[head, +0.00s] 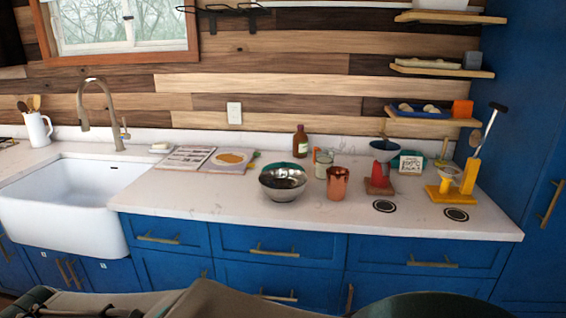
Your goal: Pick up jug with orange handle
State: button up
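I cannot make out a jug with a clearly orange handle. A white jug (35,132) holding wooden utensils stands left of the sink, and no orange shows on it. A copper-coloured cup (338,183) stands upright near the middle of the counter; a handle on it is hard to make out. A yellow-orange stand (469,178) with a small pale-yellow cup is at the right end. My gripper is not in view.
Two dark round coasters (384,206) lie near the front edge.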

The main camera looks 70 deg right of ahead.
aim_at(323, 158)
jog(key=z, duration=2.7)
